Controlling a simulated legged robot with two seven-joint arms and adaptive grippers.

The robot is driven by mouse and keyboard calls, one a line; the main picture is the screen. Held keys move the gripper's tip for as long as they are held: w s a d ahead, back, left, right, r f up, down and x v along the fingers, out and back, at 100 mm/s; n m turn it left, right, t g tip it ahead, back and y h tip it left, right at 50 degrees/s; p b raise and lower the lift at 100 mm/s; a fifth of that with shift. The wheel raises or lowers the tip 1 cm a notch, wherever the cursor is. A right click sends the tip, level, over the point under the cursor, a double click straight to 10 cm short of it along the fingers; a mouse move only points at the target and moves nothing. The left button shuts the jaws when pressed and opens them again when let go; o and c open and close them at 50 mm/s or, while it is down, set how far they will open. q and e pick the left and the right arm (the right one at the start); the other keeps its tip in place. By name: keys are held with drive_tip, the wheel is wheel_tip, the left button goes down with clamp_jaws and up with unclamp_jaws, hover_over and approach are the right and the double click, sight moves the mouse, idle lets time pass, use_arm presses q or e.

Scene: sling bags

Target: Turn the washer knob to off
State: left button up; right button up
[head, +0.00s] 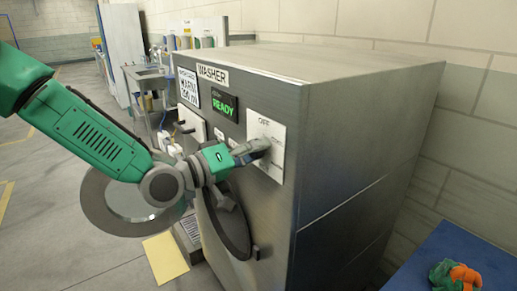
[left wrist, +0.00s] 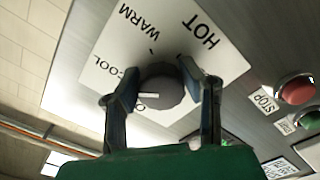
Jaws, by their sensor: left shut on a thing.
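The washer (head: 340,110) is a grey metal cabinet with a green READY display (head: 224,105). Its white dial plate (head: 277,135) has OFF at the top in the head view. The wrist view shows HOT, WARM, COOL and a partly hidden O on the plate (left wrist: 170,45). The dark round knob (left wrist: 165,88) sits on this plate, with a short white mark at its lower left, near the O. My left gripper (head: 258,150) is at the plate; its two fingers close on opposite sides of the knob in the wrist view (left wrist: 162,90). My right gripper is out of view.
A red button (left wrist: 296,89) labelled STOP and a green button (left wrist: 308,119) sit beside the plate. The round glass door (head: 100,205) stands open below my left arm. A blue surface (head: 450,250) with a green and orange item (head: 455,275) is at lower right.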

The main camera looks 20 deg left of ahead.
use_arm(q)
drive_tip(key=n, duration=0.4)
drive_tip(key=shift+s+f+n+b, duration=0.2)
drive_tip(key=shift+f+n+b, duration=0.1)
drive_tip(key=shift+f, duration=0.1)
drive_tip(key=n+b, duration=0.1)
drive_tip(key=n, duration=0.2)
drive_tip(key=shift+n+b, duration=0.75)
drive_tip(key=shift+n, duration=0.65)
drive_tip(key=shift+r, duration=0.1)
drive_tip(key=o, duration=1.2)
drive_tip(key=shift+c, duration=0.2)
drive_tip(key=shift+a+r, duration=0.3)
drive_tip(key=shift+a, duration=0.05)
